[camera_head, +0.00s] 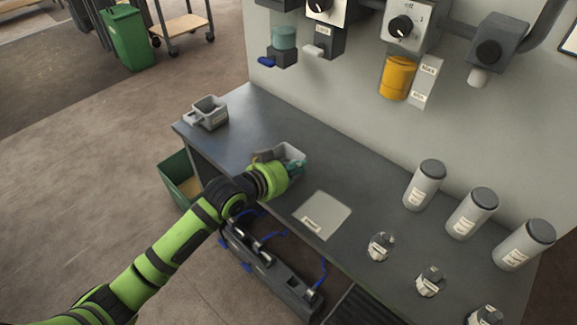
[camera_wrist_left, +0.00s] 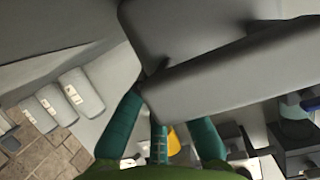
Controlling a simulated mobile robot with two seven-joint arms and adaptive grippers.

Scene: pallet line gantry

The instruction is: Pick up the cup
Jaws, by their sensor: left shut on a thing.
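A light-grey, square-sided open cup (camera_head: 290,152) is at my left gripper (camera_head: 297,168), over the dark bench top. My left gripper's teal fingers are shut on it. My green wrist hides part of the cup in the head view. In the left wrist view the cup (camera_wrist_left: 230,75) fills much of the upper picture, close against the teal fingers (camera_wrist_left: 163,125). I cannot tell whether it touches the bench. My right gripper is not in view.
A similar grey container (camera_head: 208,112) stands at the bench's left end. A pale labelled plate (camera_head: 322,215) lies on the bench (camera_head: 345,175). Several grey canisters (camera_head: 425,185) and small labelled items stand right. Wall dispensers (camera_head: 397,78) hang behind. A green bin (camera_head: 178,180) is below.

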